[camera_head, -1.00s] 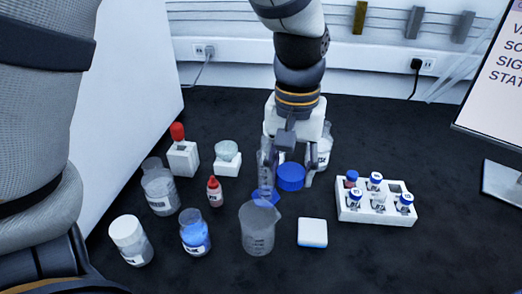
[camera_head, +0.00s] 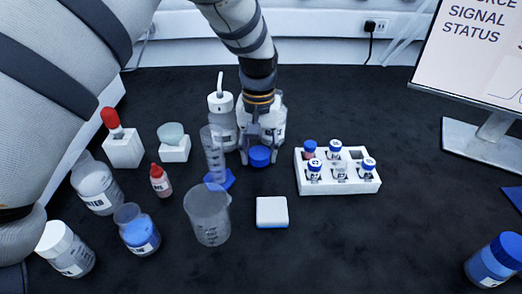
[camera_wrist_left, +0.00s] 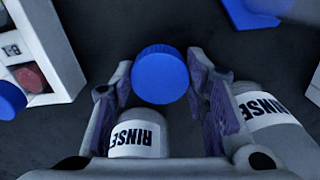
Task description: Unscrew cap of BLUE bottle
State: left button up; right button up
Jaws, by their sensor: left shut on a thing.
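My left gripper (camera_head: 260,158) points down near the back middle of the table and is shut on a blue cap (camera_head: 259,157). In the left wrist view the round blue cap (camera_wrist_left: 160,75) sits between the two finger pads. An uncapped bottle (camera_head: 138,230) with blue liquid stands at the front left; its label is too small to read surely. Another blue-liquid bottle (camera_head: 491,262) with a blue cap on it stands at the front right. My right gripper is not in view.
Two RINSE bottles (camera_wrist_left: 138,135) (camera_wrist_left: 275,122) stand close behind the gripper. A graduated cylinder (camera_head: 214,155) is left of it, a vial rack (camera_head: 337,186) right of it. A beaker (camera_head: 208,217) and a white block (camera_head: 272,212) are in front. The table's right middle is clear.

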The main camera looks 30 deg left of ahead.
aim_at(259, 153)
pick_arm(q)
jog(key=shift+f, duration=0.15)
jog(key=o, duration=1.3)
notch_tip(259, 153, up, 12)
jog(key=shift+r+p, duration=0.2)
jog(key=shift+p, duration=0.3)
